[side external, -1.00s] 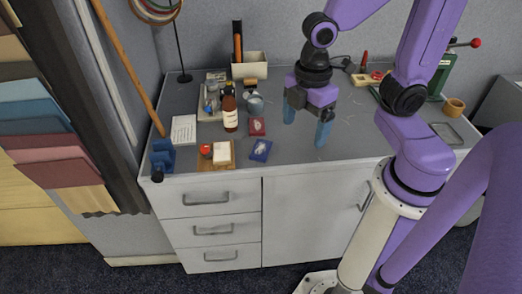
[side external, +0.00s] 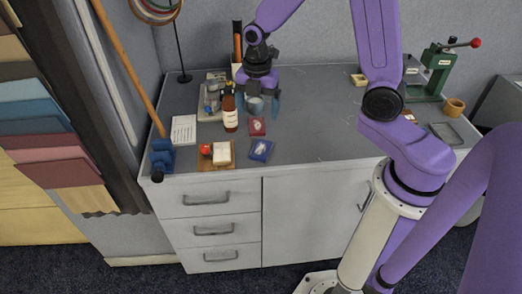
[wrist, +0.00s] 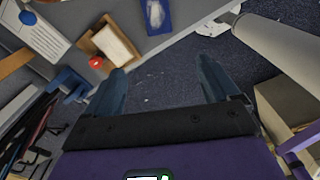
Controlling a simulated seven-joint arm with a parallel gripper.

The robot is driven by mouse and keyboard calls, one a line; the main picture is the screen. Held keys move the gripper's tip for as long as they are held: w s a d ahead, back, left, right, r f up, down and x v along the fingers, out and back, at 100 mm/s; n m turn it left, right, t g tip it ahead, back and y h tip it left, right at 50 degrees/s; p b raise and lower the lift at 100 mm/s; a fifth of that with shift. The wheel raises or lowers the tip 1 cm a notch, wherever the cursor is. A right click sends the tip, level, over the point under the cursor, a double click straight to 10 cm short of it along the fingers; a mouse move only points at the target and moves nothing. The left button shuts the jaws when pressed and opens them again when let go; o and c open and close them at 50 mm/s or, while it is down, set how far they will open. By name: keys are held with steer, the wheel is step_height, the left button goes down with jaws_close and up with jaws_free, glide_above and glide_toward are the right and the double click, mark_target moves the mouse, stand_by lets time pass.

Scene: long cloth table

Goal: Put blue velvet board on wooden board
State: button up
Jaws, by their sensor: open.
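The blue velvet board (side external: 261,150) lies flat near the table's front edge, with a pale item on it. It also shows at the top of the wrist view (wrist: 157,17). The wooden board (side external: 203,164) lies just left of it, bearing a white block and a red round thing. It also shows in the wrist view (wrist: 90,42). My gripper (side external: 258,108) is open and empty, above and behind the blue board, near the grey metal cup. Its two blue fingers show apart in the wrist view (wrist: 163,82). The bottle partly hides the left finger in the side view.
A brown bottle (side external: 230,112) and a grey cup (side external: 255,103) stand near my gripper. A white card (side external: 184,129) and a blue tool (side external: 162,156) are at left. The table's middle is clear.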

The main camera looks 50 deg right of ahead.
glide_above(258, 155)
steer(key=f, duration=1.1)
steer(key=shift+s+a+f, duration=0.15)
steer(key=shift+s+f, duration=0.05)
steer(key=shift+f, duration=0.05)
steer(key=shift+w+f, duration=0.15)
steer(key=shift+f, duration=2.55)
steer(key=c, duration=1.2)
steer(key=shift+c, duration=0.2)
steer(key=shift+r, duration=0.1)
